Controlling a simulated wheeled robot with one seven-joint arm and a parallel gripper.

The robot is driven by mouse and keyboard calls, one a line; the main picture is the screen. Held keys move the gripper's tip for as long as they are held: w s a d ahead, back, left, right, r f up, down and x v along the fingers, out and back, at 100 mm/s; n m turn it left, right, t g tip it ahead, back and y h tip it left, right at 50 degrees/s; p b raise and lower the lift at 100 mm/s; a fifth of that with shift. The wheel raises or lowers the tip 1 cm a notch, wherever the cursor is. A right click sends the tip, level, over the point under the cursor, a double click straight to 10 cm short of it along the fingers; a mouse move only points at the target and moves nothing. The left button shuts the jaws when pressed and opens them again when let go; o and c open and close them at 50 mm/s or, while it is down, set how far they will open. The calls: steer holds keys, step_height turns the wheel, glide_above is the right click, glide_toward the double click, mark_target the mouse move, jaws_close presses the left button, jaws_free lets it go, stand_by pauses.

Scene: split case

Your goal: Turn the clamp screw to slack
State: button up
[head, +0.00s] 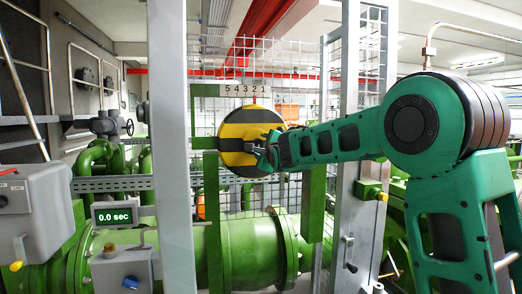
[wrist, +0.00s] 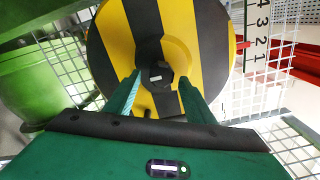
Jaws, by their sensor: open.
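A round disc with yellow and black stripes (head: 235,131) stands upright in the green frame in the head view. It fills the upper middle of the wrist view (wrist: 110,50). At its centre is a dark faceted screw head (wrist: 157,75) with a short pale mark, apparently the clamp screw, on a yellow boss. My gripper (head: 263,151) is in front of the disc and hides the screw in the head view. In the wrist view my open gripper (wrist: 159,80) has one finger on each side of the screw head. I cannot tell whether the fingers touch it.
A scale plate numbered 5 to 1 (head: 246,90) sits above the disc. Grey posts (head: 171,150) and (head: 362,150) flank the opening, with wire mesh behind. A display reading 0.0 sec (head: 115,217) and a box with a blue knob (head: 131,282) stand lower left.

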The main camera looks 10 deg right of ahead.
steer(key=shift+w, duration=0.65)
steer(key=c, duration=1.1)
steer(key=shift+o, duration=0.2)
steer(key=shift+d, duration=0.15)
